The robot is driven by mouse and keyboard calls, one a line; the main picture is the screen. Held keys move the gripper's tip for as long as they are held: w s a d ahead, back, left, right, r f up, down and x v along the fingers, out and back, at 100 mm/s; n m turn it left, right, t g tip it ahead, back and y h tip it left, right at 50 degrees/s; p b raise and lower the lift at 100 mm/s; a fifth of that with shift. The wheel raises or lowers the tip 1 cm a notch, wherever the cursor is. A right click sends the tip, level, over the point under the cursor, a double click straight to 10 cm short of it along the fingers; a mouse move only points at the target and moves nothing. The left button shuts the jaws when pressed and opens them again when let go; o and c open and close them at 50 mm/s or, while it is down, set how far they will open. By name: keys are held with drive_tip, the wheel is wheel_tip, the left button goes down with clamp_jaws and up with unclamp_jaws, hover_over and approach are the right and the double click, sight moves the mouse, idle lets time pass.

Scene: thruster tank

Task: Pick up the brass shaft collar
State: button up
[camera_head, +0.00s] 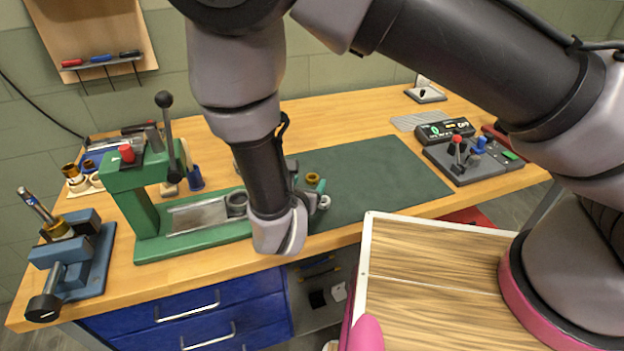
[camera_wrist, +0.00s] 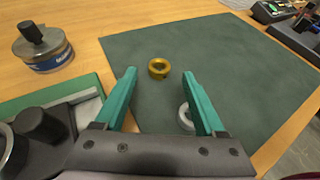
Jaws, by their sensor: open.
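The brass shaft collar (camera_wrist: 159,68) is a small golden ring lying flat on the dark green mat (camera_wrist: 225,55). In the head view the collar (camera_head: 313,179) shows just right of my wrist. My gripper (camera_wrist: 162,76) is open, its two teal fingers apart and empty. In the wrist view the collar appears between and slightly beyond the fingertips; I cannot tell the exact height above the mat. A grey metal ring (camera_wrist: 186,116) lies on the mat by the right finger, partly hidden by it. In the head view my arm hides most of the gripper.
A green press (camera_head: 150,190) stands left of my gripper, close by. A tin with a black knob (camera_wrist: 43,48) stands beyond it. A blue vise (camera_head: 75,262) is at the bench's left end. A control box (camera_head: 470,155) sits at the right. The mat's right part is clear.

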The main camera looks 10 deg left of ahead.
sight(313, 176)
drive_tip(key=x, duration=0.3)
drive_tip(key=shift+w+f, duration=0.3)
drive_tip(key=shift+f, duration=0.05)
clamp_jaws()
